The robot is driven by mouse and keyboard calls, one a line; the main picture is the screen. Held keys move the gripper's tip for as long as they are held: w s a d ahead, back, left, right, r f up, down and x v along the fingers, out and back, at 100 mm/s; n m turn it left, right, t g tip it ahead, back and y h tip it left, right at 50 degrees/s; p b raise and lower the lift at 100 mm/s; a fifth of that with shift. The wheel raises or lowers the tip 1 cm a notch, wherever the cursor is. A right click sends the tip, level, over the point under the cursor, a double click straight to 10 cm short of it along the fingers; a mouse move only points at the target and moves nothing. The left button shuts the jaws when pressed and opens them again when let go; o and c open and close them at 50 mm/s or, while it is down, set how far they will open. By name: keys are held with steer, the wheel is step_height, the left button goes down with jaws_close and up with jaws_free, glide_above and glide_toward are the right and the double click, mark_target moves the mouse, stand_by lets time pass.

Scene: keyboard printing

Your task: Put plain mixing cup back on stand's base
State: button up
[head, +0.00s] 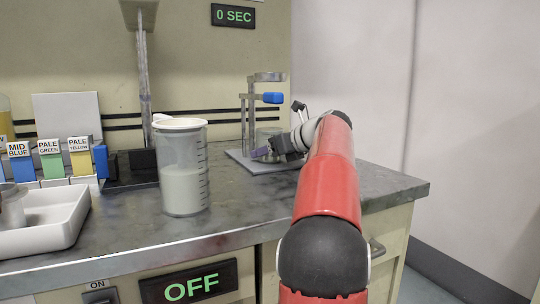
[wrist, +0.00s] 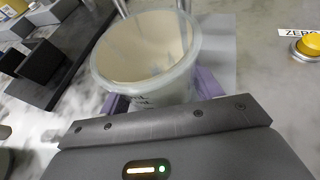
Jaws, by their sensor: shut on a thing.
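My gripper (wrist: 162,95) is shut on the plain mixing cup (wrist: 145,50). The cup is whitish and translucent, with its open mouth and cream inside facing the wrist camera and faint marks on its side. The purple fingers press it from both sides. In the head view my gripper (head: 262,152) is at the stand, and the cup (head: 268,134) shows partly behind it. The stand's base (head: 238,155) is a flat grey plate with metal rods and a blue clamp (head: 272,98) above. The cup is over or on the plate; I cannot tell whether it touches.
A large graduated beaker (head: 184,175) of pale liquid stands left of the stand. A white tray (head: 50,236), colour-labelled bottles (head: 80,160) and a dark stand foot (head: 135,178) are further left. A yellow button (wrist: 308,45) is right of the plate.

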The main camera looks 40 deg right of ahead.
steer(key=o, duration=1.4)
steer(key=shift+f, duration=0.2)
steer(key=p+v, duration=0.1)
steer(key=v, duration=1)
steer(key=shift+s+d+r+p, duration=0.2)
steer(key=shift+s+r+p, duration=0.1)
steer(key=shift+p, duration=0.1)
steer(key=shift+s, duration=0.15)
